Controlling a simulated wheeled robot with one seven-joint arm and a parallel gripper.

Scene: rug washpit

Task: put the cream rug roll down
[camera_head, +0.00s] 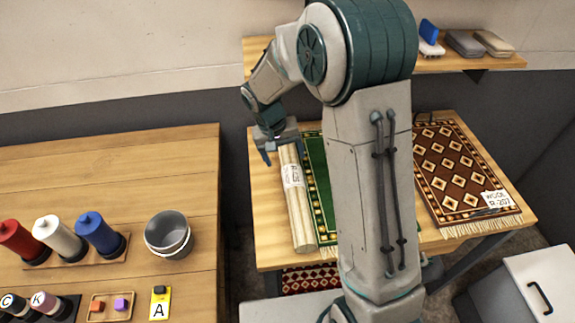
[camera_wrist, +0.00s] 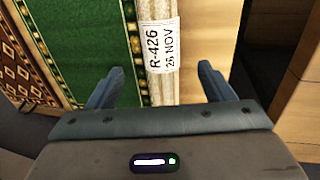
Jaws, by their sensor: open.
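The cream rug roll (camera_head: 299,213) lies on the wooden table, along the left side of the green rug, with a white paper label around it. In the wrist view the roll (camera_wrist: 161,88) shows its label reading R-426, 26 NOV. My gripper (camera_head: 280,153) is at the far end of the roll. In the wrist view my gripper (camera_wrist: 160,82) is open, with one blue-grey finger on each side of the roll and a visible gap to each. The roll's far end is partly hidden by my gripper in the head view.
The green rug (camera_head: 318,185) lies right beside the roll, partly hidden by my arm. A brown patterned rug (camera_head: 462,170) lies at the table's right. A left table (camera_head: 110,170) holds grey bowls (camera_head: 168,235) and coloured bottles. A shelf (camera_head: 470,62) hangs behind.

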